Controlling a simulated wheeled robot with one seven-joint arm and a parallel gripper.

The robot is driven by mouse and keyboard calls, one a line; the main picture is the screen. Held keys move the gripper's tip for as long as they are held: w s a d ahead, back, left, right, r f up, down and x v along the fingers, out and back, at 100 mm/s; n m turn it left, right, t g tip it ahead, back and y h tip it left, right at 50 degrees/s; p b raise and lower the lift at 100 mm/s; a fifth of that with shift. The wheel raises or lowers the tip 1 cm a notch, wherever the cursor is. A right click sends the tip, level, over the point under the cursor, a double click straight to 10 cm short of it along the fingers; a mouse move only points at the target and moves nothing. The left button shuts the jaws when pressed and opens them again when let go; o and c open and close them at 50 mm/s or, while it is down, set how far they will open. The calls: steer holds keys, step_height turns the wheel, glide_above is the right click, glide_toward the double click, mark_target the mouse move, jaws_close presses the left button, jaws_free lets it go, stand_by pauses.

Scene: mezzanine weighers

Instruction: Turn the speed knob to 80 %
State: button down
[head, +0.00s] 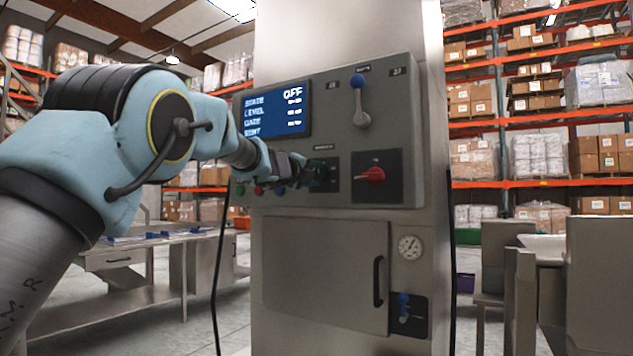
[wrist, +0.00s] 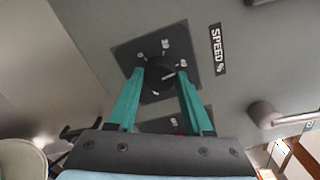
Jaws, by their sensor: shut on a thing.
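The speed knob (wrist: 158,76) is a round black dial on a dark square plate in the wrist view, beside a label (wrist: 217,50) reading "SPEED %". A short white mark on the knob points to the right and slightly up in the wrist view. My gripper (wrist: 160,84) is shut on the knob, with one green finger on each side. In the head view my gripper (head: 318,176) is at the front of the grey control box (head: 235,150), and it hides the knob.
A red rotary switch (head: 374,175) sits just right of my gripper. A blue-knobbed lever (head: 359,101) is above it. The screen (head: 281,108) shows "STATE OFF". Below are a cabinet door (head: 322,275) and a gauge (head: 410,246). A steel table (head: 130,256) stands left.

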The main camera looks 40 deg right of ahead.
steer(key=m+b, duration=0.1)
steer(key=m, duration=0.2)
steer(key=m+b, duration=0.2)
steer(key=m, duration=0.1)
steer(key=shift+f+m, duration=0.2)
steer(key=shift+m, duration=0.1)
steer(key=m+b, duration=0.3)
steer(key=m, duration=0.3)
steer(key=m+b, duration=0.4)
steer(key=m, duration=0.2)
steer(key=shift+f+m, duration=0.1)
steer(key=shift+m, duration=0.2)
steer(key=m+b, duration=0.3)
steer(key=m, duration=0.2)
steer(key=shift+m, duration=0.3)
steer(key=shift+r, duration=0.2)
steer(key=shift+c, duration=1.6)
jaws_free()
steer(key=shift+a, duration=0.1)
